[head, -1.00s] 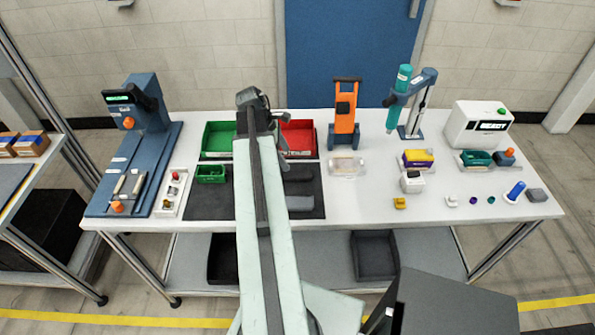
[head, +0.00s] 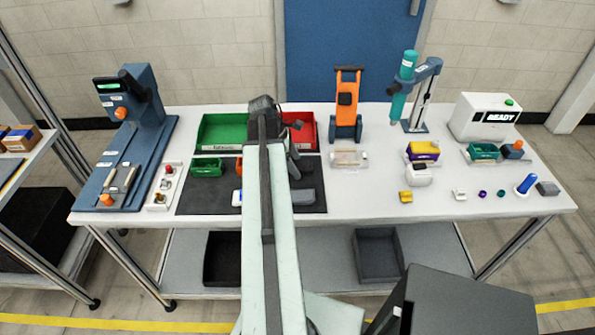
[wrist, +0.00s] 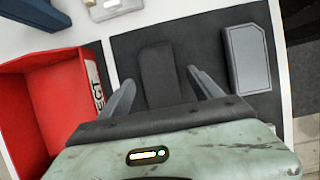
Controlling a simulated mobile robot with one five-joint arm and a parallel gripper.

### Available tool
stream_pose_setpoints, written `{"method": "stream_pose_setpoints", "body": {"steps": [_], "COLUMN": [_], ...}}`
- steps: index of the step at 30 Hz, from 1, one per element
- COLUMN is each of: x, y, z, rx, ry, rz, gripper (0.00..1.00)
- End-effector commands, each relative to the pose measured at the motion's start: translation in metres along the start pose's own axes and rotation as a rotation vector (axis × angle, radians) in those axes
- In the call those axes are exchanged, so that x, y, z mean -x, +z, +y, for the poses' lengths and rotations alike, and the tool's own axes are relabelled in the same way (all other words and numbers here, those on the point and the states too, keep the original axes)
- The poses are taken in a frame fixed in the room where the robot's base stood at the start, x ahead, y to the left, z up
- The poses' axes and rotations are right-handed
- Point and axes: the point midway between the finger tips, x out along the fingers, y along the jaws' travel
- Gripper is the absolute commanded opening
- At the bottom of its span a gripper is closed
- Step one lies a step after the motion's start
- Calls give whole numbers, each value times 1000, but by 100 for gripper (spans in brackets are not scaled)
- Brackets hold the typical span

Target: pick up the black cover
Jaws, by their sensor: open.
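The black cover (wrist: 158,75) is a dark, flat, oblong piece lying on the dark mat (wrist: 126,48). In the wrist view it lies between the spread fingers of my gripper (wrist: 162,88), with gaps on both sides. My gripper is open and empty, and its body hides the cover's near end. In the head view my gripper (head: 294,160) hangs over the right part of the mat, just in front of the red bin. The cover (head: 304,166) is partly hidden there by my arm. A grey cover (wrist: 248,58) lies beside it, outside the fingers.
The red bin (wrist: 35,115) is close beside my gripper, with a green bin (head: 222,131) to its left in the head view. A small green box (head: 207,167) sits on the mat. A clear box (head: 348,158) and an orange stand (head: 346,115) are to the right.

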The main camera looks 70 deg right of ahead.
Motion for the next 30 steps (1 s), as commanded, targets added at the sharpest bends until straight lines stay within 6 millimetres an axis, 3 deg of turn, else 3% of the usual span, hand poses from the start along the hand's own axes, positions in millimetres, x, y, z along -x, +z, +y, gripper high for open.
{"method": "stream_pose_setpoints", "body": {"steps": [3, 10, 20, 30], "x": [2, 2, 8, 68], "y": [0, 0, 2, 27], "z": [0, 0, 0, 0], "rx": [0, 0, 0, 1], "ry": [0, 0, 0, 1], "rz": [0, 0, 0, 0], "gripper": [72, 9, 9, 9]}}
